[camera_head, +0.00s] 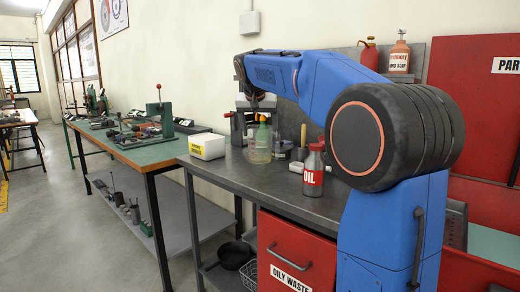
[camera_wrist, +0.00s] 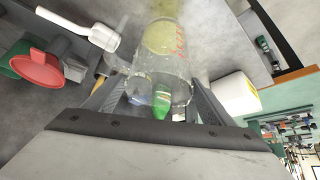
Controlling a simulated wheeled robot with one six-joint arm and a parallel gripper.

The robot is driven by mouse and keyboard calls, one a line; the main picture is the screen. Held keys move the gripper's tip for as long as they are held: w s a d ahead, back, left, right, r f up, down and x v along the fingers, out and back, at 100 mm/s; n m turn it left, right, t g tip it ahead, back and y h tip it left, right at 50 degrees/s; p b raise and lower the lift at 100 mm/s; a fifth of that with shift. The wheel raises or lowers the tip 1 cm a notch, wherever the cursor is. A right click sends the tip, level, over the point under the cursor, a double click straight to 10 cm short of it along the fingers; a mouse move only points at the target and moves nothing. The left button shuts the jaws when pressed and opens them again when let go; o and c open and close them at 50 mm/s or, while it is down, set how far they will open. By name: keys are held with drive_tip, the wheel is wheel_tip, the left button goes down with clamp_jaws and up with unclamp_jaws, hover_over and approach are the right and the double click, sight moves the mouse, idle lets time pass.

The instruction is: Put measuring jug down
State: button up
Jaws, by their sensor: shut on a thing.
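The clear measuring jug (camera_head: 251,150) is upright over the grey bench top, with red markings on its wall in the wrist view (camera_wrist: 174,68). My gripper (camera_head: 247,116) is at the jug's upper part; in the wrist view its two fingers (camera_wrist: 155,88) are on either side of the jug, shut on it. A yellowish patch shows at the jug's far end. A green tip (camera_wrist: 161,106) shows by the jug between the fingers; I cannot tell if it is inside or behind. Whether the jug's base touches the bench is unclear.
A white box (camera_head: 207,146) stands left of the jug, and a red-labelled oil bottle (camera_head: 314,172) to its right front. A red funnel-like thing (camera_wrist: 38,70) and a white-handled item (camera_wrist: 95,32) lie on the wrist view's left. Bare bench top (camera_head: 262,184) shows in front.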

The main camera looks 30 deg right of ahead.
sight(260, 144)
drive_tip(key=shift+f, duration=2.75)
drive_tip(key=o, duration=1.7)
drive_tip(key=v, duration=1.2)
